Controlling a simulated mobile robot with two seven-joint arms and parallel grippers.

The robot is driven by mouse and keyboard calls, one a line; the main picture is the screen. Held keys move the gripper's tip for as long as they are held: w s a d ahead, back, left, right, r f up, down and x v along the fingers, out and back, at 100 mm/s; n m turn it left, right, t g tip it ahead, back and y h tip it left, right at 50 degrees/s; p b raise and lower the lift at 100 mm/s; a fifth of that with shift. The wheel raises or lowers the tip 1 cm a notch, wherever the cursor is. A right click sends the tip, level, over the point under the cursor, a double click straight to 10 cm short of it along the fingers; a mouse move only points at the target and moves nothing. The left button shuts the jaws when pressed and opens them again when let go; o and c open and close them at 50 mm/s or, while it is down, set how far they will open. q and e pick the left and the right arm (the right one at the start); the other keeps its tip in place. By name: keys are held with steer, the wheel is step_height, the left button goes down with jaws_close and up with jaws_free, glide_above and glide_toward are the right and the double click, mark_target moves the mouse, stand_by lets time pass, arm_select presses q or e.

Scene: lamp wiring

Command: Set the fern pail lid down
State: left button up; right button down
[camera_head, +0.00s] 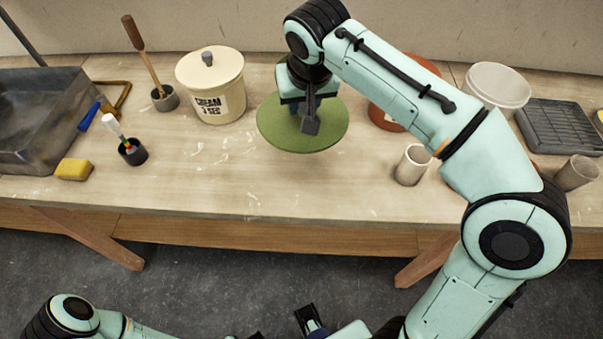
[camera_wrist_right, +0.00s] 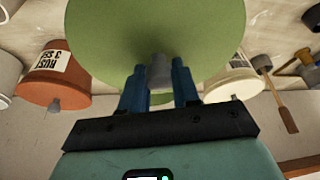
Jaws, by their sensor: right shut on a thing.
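The fern pail lid (camera_head: 275,128) is a flat green disc with a grey knob, over the middle of the table. My right gripper (camera_head: 310,108) is above it, shut on the knob. In the right wrist view the lid (camera_wrist_right: 155,35) fills the top middle and its knob (camera_wrist_right: 159,70) sits between the blue fingers. The lid looks about level. I cannot tell whether its underside touches anything.
A lidded cream pail (camera_head: 215,100) stands left of the lid. A rust pail (camera_head: 385,117) stands right, partly behind my right arm. A white bucket (camera_head: 497,86), a pale cup (camera_head: 411,165) and a dark tray (camera_head: 558,127) are farther right. The table front (camera_head: 270,190) is clear.

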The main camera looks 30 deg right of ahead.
steer(key=shift+f+b, duration=2.1)
steer(key=shift+f, duration=7.65)
steer(key=shift+f, duration=0.1)
steer(key=c, duration=0.8)
jaws_free()
steer(key=p+v, duration=0.1)
steer(key=v, duration=1.1)
steer(key=shift+d+p, duration=0.1)
steer(key=shift+p, duration=0.2)
